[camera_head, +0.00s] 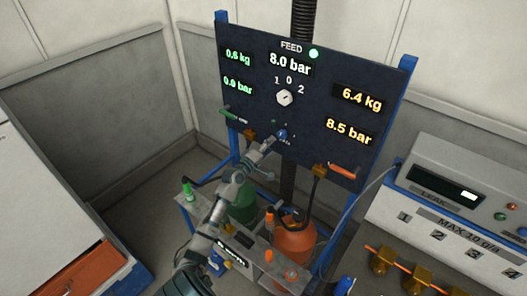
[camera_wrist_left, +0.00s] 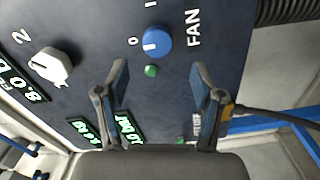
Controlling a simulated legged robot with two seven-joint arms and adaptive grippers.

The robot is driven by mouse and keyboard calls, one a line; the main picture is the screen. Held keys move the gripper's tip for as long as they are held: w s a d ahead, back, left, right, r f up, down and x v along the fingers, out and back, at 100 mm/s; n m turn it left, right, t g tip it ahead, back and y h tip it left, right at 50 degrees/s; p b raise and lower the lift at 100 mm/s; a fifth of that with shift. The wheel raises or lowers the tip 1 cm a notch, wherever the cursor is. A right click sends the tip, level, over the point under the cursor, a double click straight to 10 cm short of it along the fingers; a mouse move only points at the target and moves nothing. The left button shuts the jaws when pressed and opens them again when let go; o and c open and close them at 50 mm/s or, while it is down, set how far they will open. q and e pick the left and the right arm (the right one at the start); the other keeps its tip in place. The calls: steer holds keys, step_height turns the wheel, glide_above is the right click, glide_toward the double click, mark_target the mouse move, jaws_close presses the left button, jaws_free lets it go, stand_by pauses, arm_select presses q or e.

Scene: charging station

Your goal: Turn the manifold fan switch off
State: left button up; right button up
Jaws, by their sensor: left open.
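The blue fan switch (camera_wrist_left: 157,42) is a round knob on the dark panel, labelled FAN, with 0 and I marks. A short white mark on the knob lies on the side facing the 0. A small green light (camera_wrist_left: 151,71) sits beside it. In the head view the knob (camera_head: 281,134) is low on the panel, just beyond the gripper. My left gripper (camera_wrist_left: 159,69) is open and empty, its fingers apart and pointing at the panel. The knob lies ahead of the gap; I see no contact. My right gripper is not in view.
A white selector knob (camera_head: 284,98) sits higher on the panel (camera_head: 330,75). Green and orange handles are at its sides. Below stand a green cylinder (camera_head: 243,205) and an orange cylinder (camera_head: 294,244) with hoses. A leak tester (camera_head: 455,195) is at right.

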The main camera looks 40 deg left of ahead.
arm_select(q)
steer(key=s, duration=0.4)
steer(key=shift+f, duration=0.15)
steer(key=shift+d, duration=0.1)
